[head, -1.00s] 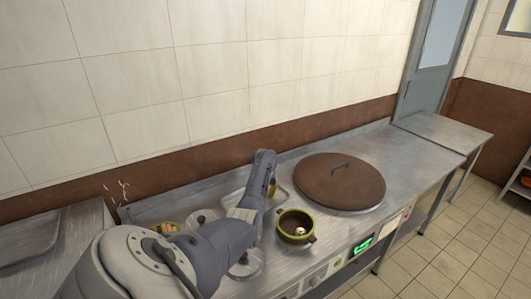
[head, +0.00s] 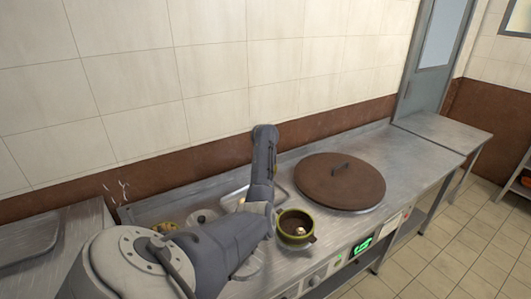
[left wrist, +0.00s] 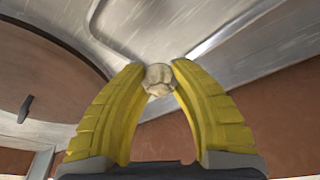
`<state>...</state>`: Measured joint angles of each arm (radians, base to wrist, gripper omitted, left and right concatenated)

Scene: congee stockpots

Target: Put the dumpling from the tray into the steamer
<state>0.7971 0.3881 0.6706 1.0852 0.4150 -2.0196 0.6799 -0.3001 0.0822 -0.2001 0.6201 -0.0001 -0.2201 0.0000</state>
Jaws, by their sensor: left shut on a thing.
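A pale, round dumpling (left wrist: 159,79) is held between the yellow fingertips of my left gripper (left wrist: 159,84) in the left wrist view. In the head view my left arm hides this gripper and its dumpling. A round, green-rimmed vessel with a brown inside, which looks like the steamer (head: 285,229), stands on the counter just right of my left forearm. A small pale piece (head: 301,230) lies inside it. Part of a metal tray (head: 285,194) shows behind my arm; the rest is hidden. My right gripper is in neither view.
A large brown lid (head: 345,180) with a handle lies to the right of the steamer. A small container with yellowish contents (head: 165,227) and a pale round lid (head: 203,216) stand left of my arm. The steel counter (head: 420,160) is clear at the far right.

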